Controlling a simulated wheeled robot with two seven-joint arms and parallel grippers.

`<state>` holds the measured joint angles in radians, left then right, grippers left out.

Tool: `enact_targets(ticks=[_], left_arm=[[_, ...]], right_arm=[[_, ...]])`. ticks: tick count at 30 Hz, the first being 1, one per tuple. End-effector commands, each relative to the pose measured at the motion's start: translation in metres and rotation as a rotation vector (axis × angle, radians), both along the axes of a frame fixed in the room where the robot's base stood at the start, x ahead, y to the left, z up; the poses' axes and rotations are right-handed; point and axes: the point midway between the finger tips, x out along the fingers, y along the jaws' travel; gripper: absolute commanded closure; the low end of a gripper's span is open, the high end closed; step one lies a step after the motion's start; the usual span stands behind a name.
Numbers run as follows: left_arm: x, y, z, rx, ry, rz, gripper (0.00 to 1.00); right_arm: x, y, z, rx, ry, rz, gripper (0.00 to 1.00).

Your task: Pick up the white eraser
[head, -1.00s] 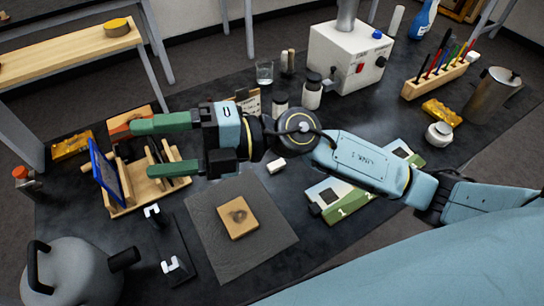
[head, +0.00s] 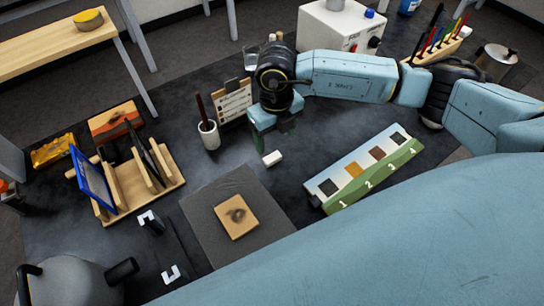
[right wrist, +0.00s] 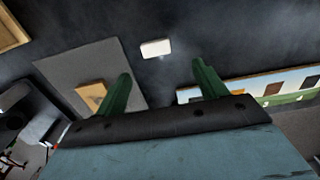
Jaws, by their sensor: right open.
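The white eraser (head: 272,158) is a small white block lying on the dark table, just beyond the grey mat's upper right corner. In the right wrist view the eraser (right wrist: 156,48) lies ahead of the fingertips, between their lines, with nothing touching it. My right gripper (head: 278,140) points down a little behind the eraser in the head view, its green fingers partly hidden by its own body. In the right wrist view the right gripper (right wrist: 162,72) is open and empty, its two green fingers well apart. My left gripper does not show.
A grey mat (head: 205,215) with a wooden block (head: 237,217) lies in front of the eraser. A numbered sample strip (head: 365,170) lies to its right. A cup with a brush (head: 209,134) and a clipboard (head: 236,104) stand to its left. A wooden rack (head: 128,185) is further left.

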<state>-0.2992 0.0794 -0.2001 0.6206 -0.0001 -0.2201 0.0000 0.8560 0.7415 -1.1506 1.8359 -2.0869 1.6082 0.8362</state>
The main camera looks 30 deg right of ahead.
Motion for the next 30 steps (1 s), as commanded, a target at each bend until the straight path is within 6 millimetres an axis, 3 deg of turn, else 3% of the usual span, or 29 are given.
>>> enact_targets(ticks=[3, 11, 18, 28, 30], left_arm=[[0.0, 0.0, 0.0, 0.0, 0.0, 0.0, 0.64], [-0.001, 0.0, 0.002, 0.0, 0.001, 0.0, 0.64], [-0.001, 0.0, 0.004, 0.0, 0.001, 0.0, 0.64], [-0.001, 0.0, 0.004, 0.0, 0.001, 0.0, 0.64], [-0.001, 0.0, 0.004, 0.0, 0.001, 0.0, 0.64]], right_arm=[[0.0, 0.001, -0.019, 0.002, 0.002, -0.001, 0.29], [0.001, 0.003, -0.039, 0.003, 0.001, 0.001, 0.29], [0.003, 0.007, -0.074, 0.004, 0.003, 0.001, 0.29], [0.004, 0.006, -0.081, 0.003, -0.001, 0.001, 0.29], [0.004, 0.006, -0.081, 0.004, 0.0, 0.001, 0.38]])
